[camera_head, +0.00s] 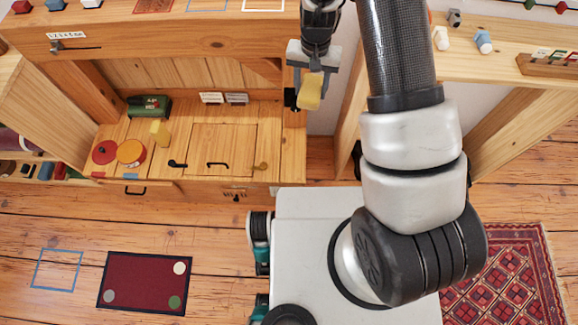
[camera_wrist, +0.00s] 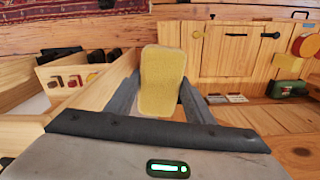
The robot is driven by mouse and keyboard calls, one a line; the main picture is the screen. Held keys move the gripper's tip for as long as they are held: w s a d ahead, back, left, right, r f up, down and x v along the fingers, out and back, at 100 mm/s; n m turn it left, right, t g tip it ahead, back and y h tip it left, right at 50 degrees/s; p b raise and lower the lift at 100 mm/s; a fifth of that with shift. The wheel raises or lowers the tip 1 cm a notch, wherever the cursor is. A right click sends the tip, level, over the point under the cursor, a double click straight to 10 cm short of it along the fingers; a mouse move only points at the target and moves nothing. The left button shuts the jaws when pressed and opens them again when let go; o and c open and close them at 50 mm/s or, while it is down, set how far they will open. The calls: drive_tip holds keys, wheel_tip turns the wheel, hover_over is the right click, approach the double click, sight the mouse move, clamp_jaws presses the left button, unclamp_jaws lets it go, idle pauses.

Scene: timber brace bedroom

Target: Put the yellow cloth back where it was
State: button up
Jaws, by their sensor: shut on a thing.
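The yellow cloth (camera_head: 310,92) is held in my gripper (camera_head: 312,70), at the upper middle of the head view, just right of the wooden bench (camera_head: 280,140). In the wrist view the cloth (camera_wrist: 161,75) stands out as a flat, rounded yellow piece between the two dark fingers of my gripper (camera_wrist: 160,100). The gripper is shut on it. The cloth appears to be in the air, clear of the bench top. Parts of it near the fingers are hidden. A smaller yellow item (camera_head: 160,132) lies on the bench; I cannot tell what it is.
The bench holds a green box-like object (camera_head: 149,106), a red disc (camera_head: 104,152) and an orange round object (camera_head: 131,153). In the wrist view, an open compartmented wooden box (camera_wrist: 70,75) is at left.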

drive_tip(key=w+a+f+m+b, duration=0.1)
drive_tip(key=a+f+b, duration=0.3)
drive_tip(key=f, duration=0.8)
drive_tip(key=a+f+m+b, duration=0.1)
drive_tip(key=f+b, duration=0.4)
drive_tip(key=f, duration=0.7)
drive_tip(key=b, duration=0.6)
hover_over(287, 159)
wheel_tip(287, 159, down, 15)
drive_tip(key=shift+d, duration=0.15)
drive_tip(key=shift+f+b, duration=0.45)
drive_tip(key=shift+f, duration=1.65)
drive_tip(key=shift+f, duration=0.15)
drive_tip(key=o, duration=1)
drive_tip(key=shift+c, duration=0.2)
